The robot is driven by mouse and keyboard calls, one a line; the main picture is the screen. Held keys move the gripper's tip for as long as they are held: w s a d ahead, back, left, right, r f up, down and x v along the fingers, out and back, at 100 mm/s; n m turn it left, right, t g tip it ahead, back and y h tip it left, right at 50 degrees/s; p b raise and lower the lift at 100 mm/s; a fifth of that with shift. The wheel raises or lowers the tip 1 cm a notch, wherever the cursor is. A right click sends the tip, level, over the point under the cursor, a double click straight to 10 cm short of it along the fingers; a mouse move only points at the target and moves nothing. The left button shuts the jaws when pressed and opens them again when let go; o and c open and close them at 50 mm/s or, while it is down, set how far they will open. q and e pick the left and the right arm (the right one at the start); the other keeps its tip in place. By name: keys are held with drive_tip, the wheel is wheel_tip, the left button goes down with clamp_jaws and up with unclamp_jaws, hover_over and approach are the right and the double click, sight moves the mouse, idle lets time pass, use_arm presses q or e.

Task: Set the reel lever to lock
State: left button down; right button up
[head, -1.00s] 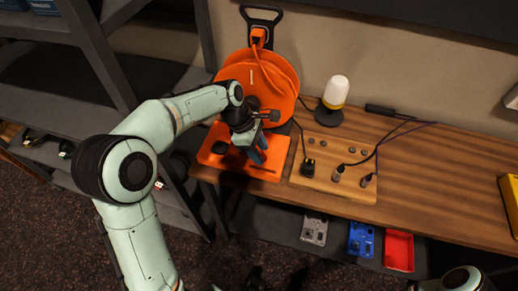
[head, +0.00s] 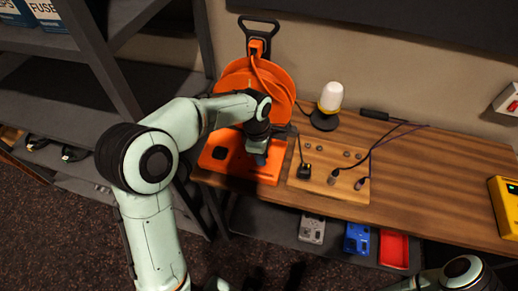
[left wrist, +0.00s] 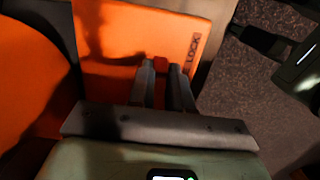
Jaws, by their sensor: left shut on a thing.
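The orange cable reel (head: 235,85) stands at the left end of the wooden desk, above an orange base plate (head: 222,165). My left gripper (head: 259,160) is low over the right part of that plate, pointing down. In the left wrist view, its two fingers (left wrist: 162,72) are close together on a small red piece, which I take as the reel lever (left wrist: 161,63). Most of the lever is hidden by the fingers. A label reading "LOCK" (left wrist: 193,47) lies on the orange plate, right of the fingers. My right gripper is out of view.
A wooden board (head: 325,185) with plugs and cables lies right of the reel. A lamp with a white dome (head: 331,97) stands behind it. Blue (head: 357,238) and red (head: 394,248) trays sit below. A yellow device (head: 504,205) is at the right. The desk's right half is mostly clear.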

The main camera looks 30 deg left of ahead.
sight(272, 166)
use_arm(q)
drive_tip(key=shift+w+d+r+y, duration=0.15)
drive_tip(key=shift+d+r+y, duration=0.1)
drive_tip(key=shift+d+y, duration=0.25)
drive_tip(key=shift+w+d+f+g+y, duration=0.1)
drive_tip(key=shift+d+g+y, duration=0.05)
drive_tip(key=shift+y, duration=0.35)
drive_tip(key=shift+d+f+g+y, duration=0.1)
drive_tip(key=shift+g+y, duration=0.05)
drive_tip(key=shift+y, duration=0.35)
drive_tip(key=y, duration=0.1)
drive_tip(key=d+y, duration=0.1)
drive_tip(key=y, duration=0.1)
drive_tip(key=g+y, duration=0.1)
drive_tip(key=shift+w+d+f, duration=0.15)
drive_tip(key=shift+d+f, duration=0.1)
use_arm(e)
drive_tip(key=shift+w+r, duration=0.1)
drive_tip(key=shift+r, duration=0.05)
use_arm(q)
drive_tip(key=shift+y, duration=0.4)
drive_tip(key=c, duration=1)
unclamp_jaws()
drive_tip(key=shift+c, duration=0.2)
drive_tip(key=shift+f, duration=0.1)
drive_tip(key=shift+d, duration=0.1)
